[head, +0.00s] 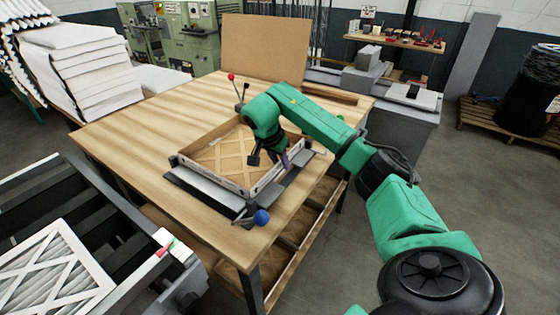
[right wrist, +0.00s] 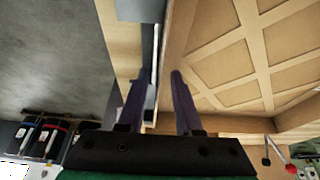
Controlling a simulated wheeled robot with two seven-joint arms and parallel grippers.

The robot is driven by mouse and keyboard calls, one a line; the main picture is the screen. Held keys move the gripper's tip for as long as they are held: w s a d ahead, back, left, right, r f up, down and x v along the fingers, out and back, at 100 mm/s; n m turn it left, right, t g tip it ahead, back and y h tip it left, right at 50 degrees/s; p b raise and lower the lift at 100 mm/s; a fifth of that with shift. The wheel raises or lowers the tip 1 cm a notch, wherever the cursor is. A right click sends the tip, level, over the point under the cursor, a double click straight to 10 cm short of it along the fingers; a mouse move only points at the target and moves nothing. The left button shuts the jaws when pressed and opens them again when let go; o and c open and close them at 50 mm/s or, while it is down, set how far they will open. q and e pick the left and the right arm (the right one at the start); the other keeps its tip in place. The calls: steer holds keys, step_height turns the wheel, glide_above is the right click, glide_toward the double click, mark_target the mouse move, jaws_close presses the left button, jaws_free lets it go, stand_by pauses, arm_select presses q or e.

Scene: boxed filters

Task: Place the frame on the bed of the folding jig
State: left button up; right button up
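The frame (head: 222,178) is a brown cardboard box shape with a lattice across it. It lies within the grey rails of the folding jig (head: 205,189) on the wooden table, and its lattice also shows in the right wrist view (right wrist: 240,52). I cannot tell whether it rests flat on the bed. My right gripper (head: 270,158) is at the frame's right side, pointing down. In the right wrist view its two dark fingers (right wrist: 160,85) stand apart, with the frame's side wall between them and space visible. My left gripper is not in view.
The wooden table (head: 125,130) has free room left of the jig. A brown board (head: 265,48) stands at its back. Stacked white filters (head: 85,65) are at the far left, and a dark rack (head: 85,205) holds a white lattice filter (head: 50,270). Red and blue knobs rise from the jig.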

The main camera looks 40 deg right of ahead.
steer(key=shift+d, duration=0.1)
steer(key=shift+r, duration=0.15)
steer(key=b+v, duration=0.2)
steer(key=v, duration=0.4)
steer(key=shift+r, duration=0.35)
steer(key=p+v, duration=0.2)
steer(key=v, duration=0.3)
steer(key=shift+r, duration=0.1)
steer(key=shift+s, duration=0.1)
